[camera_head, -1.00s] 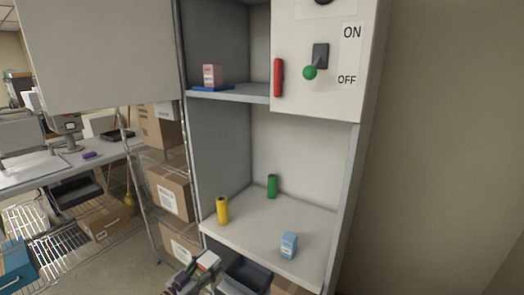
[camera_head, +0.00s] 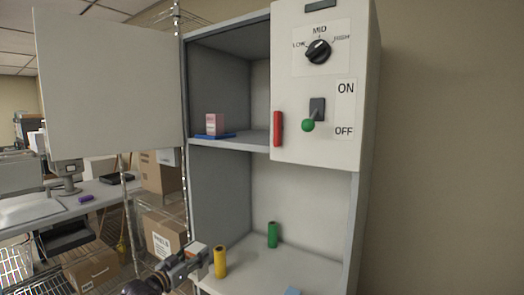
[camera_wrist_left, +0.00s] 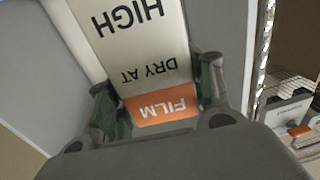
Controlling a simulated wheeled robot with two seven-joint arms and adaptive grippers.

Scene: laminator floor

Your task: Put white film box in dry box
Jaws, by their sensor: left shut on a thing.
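The white film box (camera_wrist_left: 143,50) has an orange band reading FILM and the words DRY AT HIGH. My left gripper (camera_wrist_left: 160,98) is shut on it, with a finger on each side. In the head view my left gripper (camera_head: 196,254) is low, in front of the cabinet's lower left edge, and the box (camera_head: 196,247) shows small and partly hidden there. The dry box (camera_head: 217,70) is the cabinet's upper compartment, its door (camera_head: 110,85) swung open to the left. A pink box (camera_head: 214,123) stands on a blue mat (camera_head: 230,135) inside. My right gripper is out of view.
Yellow (camera_head: 220,262) and green (camera_head: 272,235) cylinders stand on the lower shelf with a blue box (camera_head: 292,291). The upper shelf's right part is hidden by the panel.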

